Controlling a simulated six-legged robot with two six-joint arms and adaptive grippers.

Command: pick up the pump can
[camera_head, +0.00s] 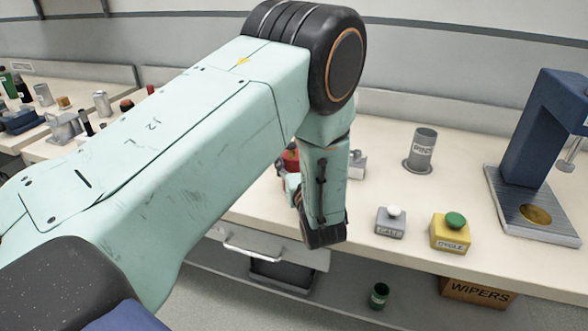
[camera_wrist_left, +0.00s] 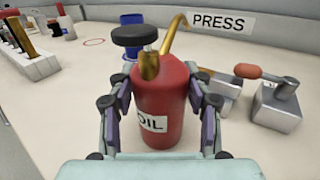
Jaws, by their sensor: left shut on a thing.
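The pump can is a red can (camera_wrist_left: 163,108) with a white label reading OIL, a black round knob and a curved brass spout. It stands upright in the middle of the left wrist view. My left gripper (camera_wrist_left: 160,115) has one finger on each side of the can and is shut on it. In the head view my left arm reaches in from the left, and the left gripper (camera_head: 322,232) hangs over the bench edge area. Only a small red part of the can (camera_head: 290,160) shows behind it. My right gripper is not in view.
A grey CALL button (camera_head: 390,223), a yellow CYCLE button (camera_head: 451,231), a PINS cup (camera_head: 421,151) and a blue press (camera_head: 540,140) stand to the right. Below are an open drawer (camera_head: 262,245) and a WIPERS box (camera_head: 478,292).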

